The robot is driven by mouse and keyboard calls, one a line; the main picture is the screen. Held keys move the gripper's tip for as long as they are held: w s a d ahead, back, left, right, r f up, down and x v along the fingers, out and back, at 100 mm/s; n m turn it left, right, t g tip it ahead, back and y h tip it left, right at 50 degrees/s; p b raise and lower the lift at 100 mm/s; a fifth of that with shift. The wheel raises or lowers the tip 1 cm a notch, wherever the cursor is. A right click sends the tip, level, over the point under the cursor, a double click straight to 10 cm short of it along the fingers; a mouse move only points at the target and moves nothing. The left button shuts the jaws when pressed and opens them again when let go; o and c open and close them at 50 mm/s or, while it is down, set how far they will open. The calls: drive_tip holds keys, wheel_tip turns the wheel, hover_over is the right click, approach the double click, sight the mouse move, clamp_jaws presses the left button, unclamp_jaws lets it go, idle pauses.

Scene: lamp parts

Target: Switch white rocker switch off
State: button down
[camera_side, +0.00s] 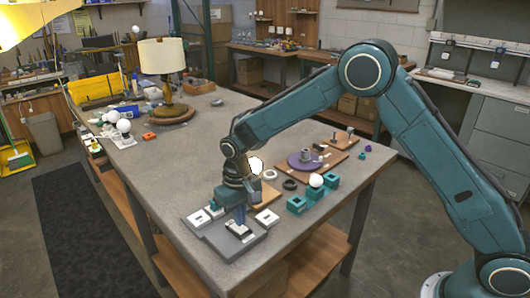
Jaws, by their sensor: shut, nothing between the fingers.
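My gripper (240,220) points straight down and is shut, with nothing held. Its fingertips are at a rocker switch (240,231) set on a grey plate (217,244) at the near left corner of the table. The fingers partly cover the switch, so I cannot tell its position or whether they touch it. A white block-shaped part (267,218) sits just right of the switch. Another small white part (198,219) sits to its left, behind the plate's edge.
A lit white bulb (256,165) is behind my gripper. Teal blocks with a white ball (316,181) stand to the right. A wooden board with a purple disc (304,160) lies beyond. A lamp (162,60) stands at the back left. The table's centre is clear.

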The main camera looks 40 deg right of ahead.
drive_tip(key=shift+f, duration=1.1)
idle(0.9)
drive_tip(key=shift+r, duration=3.55)
